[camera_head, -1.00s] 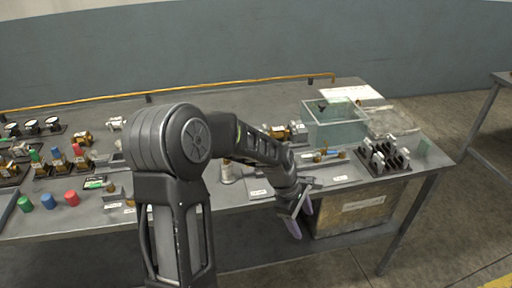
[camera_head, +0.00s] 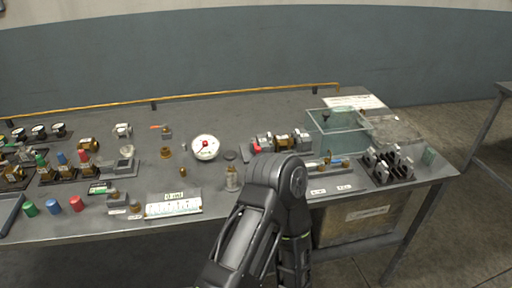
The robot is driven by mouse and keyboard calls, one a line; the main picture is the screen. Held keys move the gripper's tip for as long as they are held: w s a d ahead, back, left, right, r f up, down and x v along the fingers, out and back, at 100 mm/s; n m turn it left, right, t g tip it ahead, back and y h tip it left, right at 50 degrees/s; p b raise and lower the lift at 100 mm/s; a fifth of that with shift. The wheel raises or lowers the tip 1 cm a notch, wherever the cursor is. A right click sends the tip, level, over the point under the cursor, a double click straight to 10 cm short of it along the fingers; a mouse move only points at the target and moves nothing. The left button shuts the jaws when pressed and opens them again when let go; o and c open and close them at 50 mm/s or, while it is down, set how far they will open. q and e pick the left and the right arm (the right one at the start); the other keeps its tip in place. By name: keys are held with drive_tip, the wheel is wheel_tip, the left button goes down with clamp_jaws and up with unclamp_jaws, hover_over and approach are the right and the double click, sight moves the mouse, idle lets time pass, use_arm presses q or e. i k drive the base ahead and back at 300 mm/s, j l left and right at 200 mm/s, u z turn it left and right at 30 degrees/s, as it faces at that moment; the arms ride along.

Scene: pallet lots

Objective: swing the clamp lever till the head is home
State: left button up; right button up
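No gripper shows in this view. One of my arms rises from the bottom centre, bends at an elbow in front of the table's near edge, and its forearm runs down out of the picture. A fixture (camera_head: 281,141) with metal and brass-coloured blocks stands right of the middle of the table. A red knob (camera_head: 257,148) shows at its left end. I cannot tell for certain whether this is the clamp lever, or where the clamp head sits. My elbow hides part of the table in front of the fixture.
A round white dial (camera_head: 205,147) stands left of the fixture. A clear-walled tank (camera_head: 340,133) and a rack of black and silver parts (camera_head: 388,164) are to the right. Coloured caps (camera_head: 52,207) stand at the front left. Bare tabletop (camera_head: 225,116) lies behind the dial.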

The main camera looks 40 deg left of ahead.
sight(258, 149)
drive_tip(key=l+u, duration=0.1)
drive_tip(key=u, duration=1.15)
drive_tip(key=i+l, duration=0.05)
